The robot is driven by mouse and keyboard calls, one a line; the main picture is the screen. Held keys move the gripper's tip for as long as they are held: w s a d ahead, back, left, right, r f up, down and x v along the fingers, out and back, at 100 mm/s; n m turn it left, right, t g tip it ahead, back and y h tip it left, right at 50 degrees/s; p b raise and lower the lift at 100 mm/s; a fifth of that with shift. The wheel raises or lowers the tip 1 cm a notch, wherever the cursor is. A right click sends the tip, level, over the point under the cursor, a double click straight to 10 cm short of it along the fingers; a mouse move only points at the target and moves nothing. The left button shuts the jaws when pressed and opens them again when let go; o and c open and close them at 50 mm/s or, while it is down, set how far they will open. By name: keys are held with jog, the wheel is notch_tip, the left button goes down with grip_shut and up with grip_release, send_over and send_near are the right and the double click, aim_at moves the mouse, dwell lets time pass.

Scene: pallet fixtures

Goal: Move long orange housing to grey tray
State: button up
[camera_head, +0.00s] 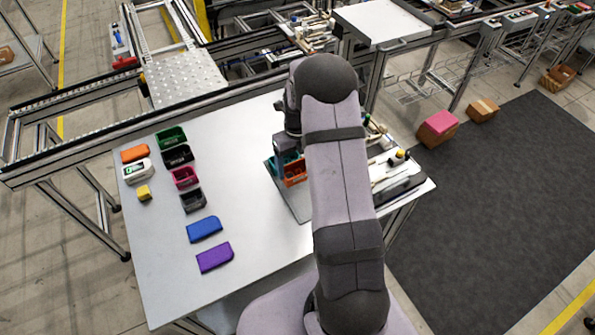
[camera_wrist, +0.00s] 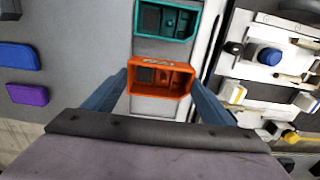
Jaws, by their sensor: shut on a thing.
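My gripper (camera_wrist: 160,84) is shut on the long orange housing (camera_wrist: 160,76), with one blue-grey finger at each short end. The housing is an open box with inner compartments facing up. In the head view the orange housing (camera_head: 296,173) shows beside my arm, which partly hides it. It is over the grey tray (camera_head: 298,207), whose surface also shows in the wrist view (camera_wrist: 160,48). I cannot tell whether the housing touches the tray. A teal housing (camera_wrist: 166,20) sits on the tray just beyond the orange one, with a gap between them.
Several coloured housings, such as a green one (camera_head: 171,138), stand on the left of the white table. A blue lid (camera_head: 204,229) and a purple lid (camera_head: 214,257) lie nearer. A fixture with fittings (camera_wrist: 270,70) borders the tray on the right. The table's middle is clear.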

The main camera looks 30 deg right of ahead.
aim_at(297, 173)
jog(key=shift+f+p, duration=0.8)
jog(key=shift+f, duration=1.25)
jog(key=shift+f, duration=0.1)
jog(key=shift+f, duration=0.15)
jog(key=o, duration=1.1)
